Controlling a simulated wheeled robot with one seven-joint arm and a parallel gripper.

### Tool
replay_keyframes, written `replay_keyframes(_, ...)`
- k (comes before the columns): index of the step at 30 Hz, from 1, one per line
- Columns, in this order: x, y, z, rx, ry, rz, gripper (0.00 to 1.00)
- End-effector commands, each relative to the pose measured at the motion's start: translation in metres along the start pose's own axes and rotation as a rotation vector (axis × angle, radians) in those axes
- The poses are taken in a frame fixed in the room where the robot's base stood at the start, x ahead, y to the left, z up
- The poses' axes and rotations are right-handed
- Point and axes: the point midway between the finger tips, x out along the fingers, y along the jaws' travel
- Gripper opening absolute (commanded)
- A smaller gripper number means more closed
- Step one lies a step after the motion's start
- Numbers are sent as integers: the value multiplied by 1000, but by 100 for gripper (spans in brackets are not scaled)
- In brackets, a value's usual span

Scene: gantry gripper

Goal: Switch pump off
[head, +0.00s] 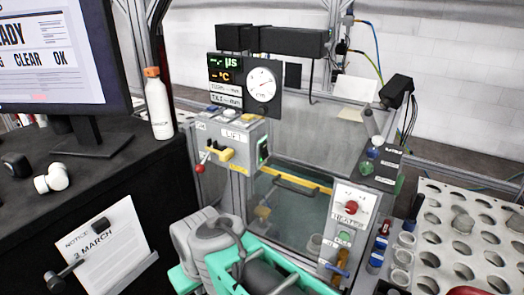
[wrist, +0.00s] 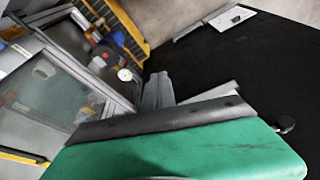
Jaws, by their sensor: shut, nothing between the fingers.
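No switch that I can read as the pump's shows. A white panel (head: 349,226) in the head view has a red knob (head: 351,207), a green button (head: 344,238) and a blue lever (head: 336,270); its label is too small to read surely. A dark panel (head: 384,164) at the tank's right has blue and green knobs. The grey box (head: 226,146) marked LIFT has a red-balled lever (head: 200,168). My gripper (wrist: 158,90) shows in the wrist view beyond my green housing, shut and apparently empty. My arm covers the lower middle of the head view.
The glass-walled tank (head: 290,213) with a yellow bar stands in the middle. A holed rack (head: 462,236) is at right. A white bottle (head: 158,106) and a monitor (head: 58,55) stand on the dark bench at left. A round gauge (head: 262,84) hangs above.

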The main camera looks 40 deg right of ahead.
Motion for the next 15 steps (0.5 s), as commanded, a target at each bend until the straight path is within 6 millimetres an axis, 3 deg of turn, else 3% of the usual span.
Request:
replay_keyframes(5, -1, 1, -1, 5, 1, 0, 0)
replay_keyframes(8, -14, 13, -22, 84, 17, -1, 0)
replay_keyframes(11, -46, 52, -71, 280, 63, -5, 0)
replay_keyframes(14, -88, 125, -124, 544, 131, -5, 0)
replay_keyframes(15, -105, 160, -139, 648, 160, -2, 0)
